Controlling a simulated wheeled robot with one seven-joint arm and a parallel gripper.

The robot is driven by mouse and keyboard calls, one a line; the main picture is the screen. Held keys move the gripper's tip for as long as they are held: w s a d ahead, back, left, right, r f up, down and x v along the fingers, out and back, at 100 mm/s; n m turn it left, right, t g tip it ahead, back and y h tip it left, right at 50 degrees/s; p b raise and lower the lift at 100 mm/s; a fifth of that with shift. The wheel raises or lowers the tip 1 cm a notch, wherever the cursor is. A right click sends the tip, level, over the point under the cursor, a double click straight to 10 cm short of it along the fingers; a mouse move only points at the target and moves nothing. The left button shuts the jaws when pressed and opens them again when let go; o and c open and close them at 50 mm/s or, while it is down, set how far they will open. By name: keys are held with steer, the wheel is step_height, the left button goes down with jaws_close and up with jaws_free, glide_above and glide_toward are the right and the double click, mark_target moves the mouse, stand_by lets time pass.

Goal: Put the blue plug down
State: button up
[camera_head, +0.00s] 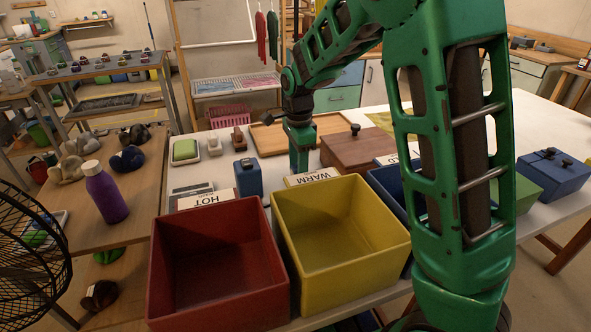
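My green arm reaches over the white table, and my gripper (301,160) points down above the tabletop, behind the yellow bin. Its fingertips are too small and dark to make out, and I cannot tell whether anything is between them. A small blue block (248,178) with a dark top stands upright on the table to the left of my gripper, apart from it. I cannot tell whether this block is the blue plug. No other thing is clearly a blue plug.
A red bin (215,298) with a HOT sign and a yellow bin (345,278) with a WARM sign stand at the front. My arm partly hides a blue bin (392,190). A wooden tray (268,139) and a brown lidded box (350,150) lie behind. A blue box (553,174) is at right.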

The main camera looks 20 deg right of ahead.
step_height(320, 180, up, 12)
stand_by(0.7)
steer(key=shift+r, duration=0.1)
step_height(320, 180, down, 12)
steer(key=shift+r, duration=1.55)
steer(key=shift+f, duration=0.1)
